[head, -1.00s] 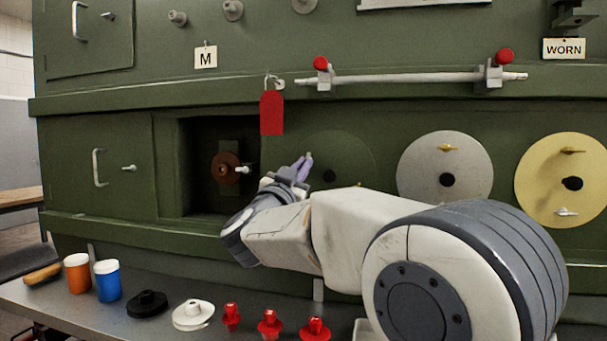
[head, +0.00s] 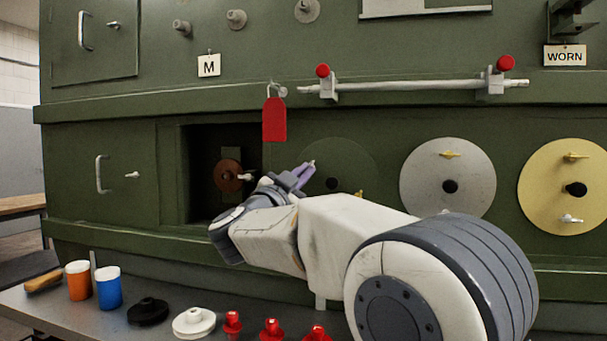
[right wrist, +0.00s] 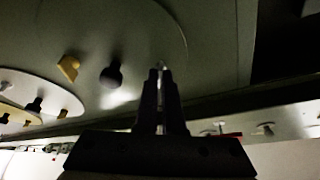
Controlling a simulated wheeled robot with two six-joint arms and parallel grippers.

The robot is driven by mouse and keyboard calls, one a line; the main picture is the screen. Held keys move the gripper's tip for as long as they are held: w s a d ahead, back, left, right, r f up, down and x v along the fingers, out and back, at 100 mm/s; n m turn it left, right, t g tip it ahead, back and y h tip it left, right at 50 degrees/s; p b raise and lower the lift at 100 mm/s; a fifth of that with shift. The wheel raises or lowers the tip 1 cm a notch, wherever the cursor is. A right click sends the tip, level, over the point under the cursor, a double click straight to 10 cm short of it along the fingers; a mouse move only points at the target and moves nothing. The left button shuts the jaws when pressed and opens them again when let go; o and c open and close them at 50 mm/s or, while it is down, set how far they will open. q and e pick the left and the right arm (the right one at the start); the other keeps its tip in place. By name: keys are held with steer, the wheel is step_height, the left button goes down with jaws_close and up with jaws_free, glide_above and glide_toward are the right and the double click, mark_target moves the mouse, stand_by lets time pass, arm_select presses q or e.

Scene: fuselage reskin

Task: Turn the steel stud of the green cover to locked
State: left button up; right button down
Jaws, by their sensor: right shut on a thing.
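The green cover (head: 350,160) is a round disc on the green fuselage panel, with a dark centre knob (head: 333,184) and a brass stud (head: 359,194) at its lower right. My right gripper (head: 303,175) is at the cover's left edge, its purple-grey fingers pointing up and right. In the right wrist view the fingers (right wrist: 160,90) are shut on the small steel stud (right wrist: 160,66), and only its pale tip shows between them. The brass stud (right wrist: 68,67) and centre knob (right wrist: 112,75) show to the left. My left gripper is not in view.
A dark open bay (head: 207,205) with a brown disc (head: 228,176) lies left of the cover. A grey disc (head: 425,180) and a yellow disc (head: 545,190) are to the right. A red tag (head: 274,120) hangs just above. Cups and small parts stand on the bench (head: 70,315).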

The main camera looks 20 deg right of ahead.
steer(key=c, duration=1)
jaws_free()
steer(key=b+v, duration=0.1)
steer(key=v, duration=0.9)
steer(key=shift+s+a+f, duration=0.1)
steer(key=shift+a+f, duration=0.05)
steer(key=shift+a, duration=0.05)
